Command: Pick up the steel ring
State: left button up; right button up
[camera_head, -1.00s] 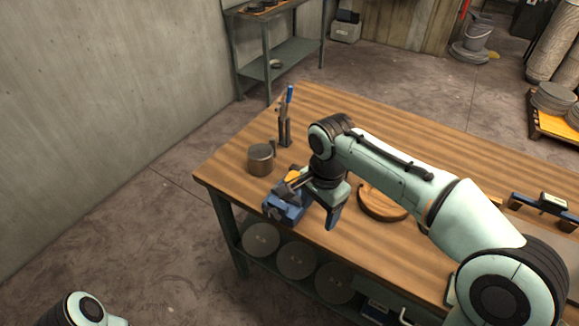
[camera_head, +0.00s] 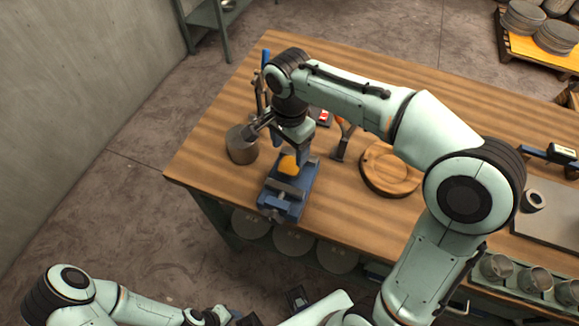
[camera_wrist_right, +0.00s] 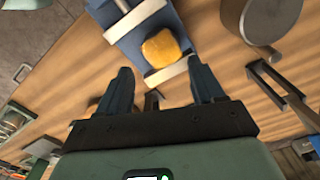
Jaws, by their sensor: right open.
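A small grey ring (camera_head: 533,201), which looks like the steel ring, lies on a grey plate (camera_head: 556,222) at the table's right side in the head view. My right gripper (camera_head: 298,143) is far to its left, above the back end of a blue vise (camera_head: 286,205). In the right wrist view the right gripper (camera_wrist_right: 162,82) is open, with nothing between its fingers. An orange-yellow lump (camera_head: 288,165) rests at the vise, and it also shows ahead of the fingers in the wrist view (camera_wrist_right: 161,48). My left arm is at the bottom left; its finger opening is unclear.
A dark metal pot (camera_head: 241,148) with a handle stands left of the vise. A round wooden disc (camera_head: 389,171) lies right of it. A blue-handled tool stands behind the pot. Several metal cups (camera_head: 534,279) sit below the table's right front edge. The back tabletop is clear.

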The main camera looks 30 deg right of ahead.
aim_at(290, 166)
notch_tip(290, 166, down, 2)
jog(key=shift+w, duration=0.1)
jog(key=shift+d+f+b, duration=0.15)
jog(key=shift+f+b, duration=0.15)
jog(key=shift+f, duration=2.35)
jog(key=c, duration=0.8)
jog(key=shift+r, duration=0.1)
jog(key=shift+c, duration=0.6)
jog(key=shift+r, duration=0.1)
